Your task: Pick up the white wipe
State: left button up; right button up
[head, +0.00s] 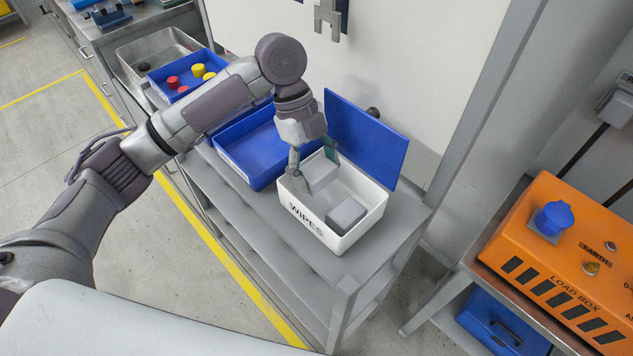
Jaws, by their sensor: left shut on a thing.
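A white box marked WIPES (300,218) stands on a grey shelf unit, its blue lid (365,138) standing open at the back. My left gripper (317,170) reaches down into the box and is shut on a white wipe (321,170), a pale folded block between its fingers. The wipe is at the back left of the box; I cannot tell whether it still touches the box floor. A second, greyer block (346,214) lies in the front right of the box. My right gripper is not in view.
An empty-looking blue tray (237,172) stands left of the box. Behind it is a blue bin (158,78) with red and yellow caps. An orange load box (566,262) stands on a bench at the right. A wall panel rises behind the shelf.

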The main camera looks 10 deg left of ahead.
aim_at(316, 169)
pick_arm(q)
notch_tip(316, 169, up, 22)
jog(key=shift+r, duration=0.2)
jog(key=shift+o, duration=0.3)
jog(key=shift+c, duration=1.3)
jog(key=shift+f, duration=0.15)
